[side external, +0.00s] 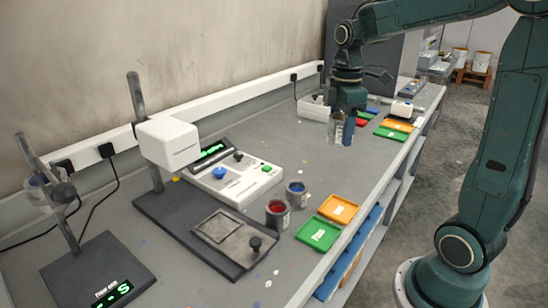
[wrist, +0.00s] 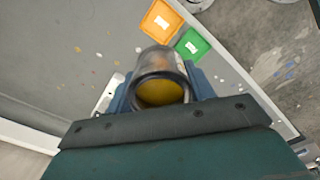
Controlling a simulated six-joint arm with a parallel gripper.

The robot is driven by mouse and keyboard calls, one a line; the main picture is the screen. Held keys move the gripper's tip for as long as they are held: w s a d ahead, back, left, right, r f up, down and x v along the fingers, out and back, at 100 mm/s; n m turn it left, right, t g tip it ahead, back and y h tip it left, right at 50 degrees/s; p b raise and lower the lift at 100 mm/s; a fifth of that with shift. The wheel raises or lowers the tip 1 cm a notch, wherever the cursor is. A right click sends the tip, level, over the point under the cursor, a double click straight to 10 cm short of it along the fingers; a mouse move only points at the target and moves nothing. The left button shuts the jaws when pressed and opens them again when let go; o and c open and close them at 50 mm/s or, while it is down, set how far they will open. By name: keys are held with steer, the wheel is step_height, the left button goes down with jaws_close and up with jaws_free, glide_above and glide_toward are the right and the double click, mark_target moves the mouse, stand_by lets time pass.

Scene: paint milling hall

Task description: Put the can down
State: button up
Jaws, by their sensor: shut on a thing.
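My gripper (side external: 343,120) is shut on a grey metal can (side external: 335,130) and holds it upright above the rear part of the grey bench (side external: 300,150). In the wrist view the can (wrist: 160,65) sits between my bluish fingers (wrist: 160,90), and yellow shows inside its round opening. The can's underside is hidden in the wrist view. Two other cans stand on the bench: one with red paint (side external: 278,214) and one with blue paint (side external: 296,194).
Orange (side external: 338,208) and green (side external: 318,234) trays lie along the bench's front edge. More coloured trays (side external: 391,134) lie farther back. A white stirring device (side external: 168,142) and a control box (side external: 236,180) stand at left. Bench between has paint spots but is clear.

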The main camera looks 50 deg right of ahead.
steer(key=shift+s+d+f+m, duration=0.1)
steer(key=shift+s+d+m, duration=0.15)
steer(key=shift+s, duration=0.3)
steer(key=shift+s+d+f+m, duration=0.1)
steer(key=shift+s+d+m, duration=0.15)
steer(key=shift+s, duration=0.25)
glide_above(339, 211)
step_height(339, 211, down, 16)
steer(key=shift+w+f, duration=0.1)
steer(key=shift+f, duration=0.05)
steer(key=shift+f, duration=0.1)
steer(key=shift+f, duration=1.8)
steer(key=shift+f, duration=0.15)
steer(key=o, duration=0.8)
steer(key=shift+c, duration=0.2)
step_height(339, 211, up, 12)
steer(key=shift+r, duration=0.2)
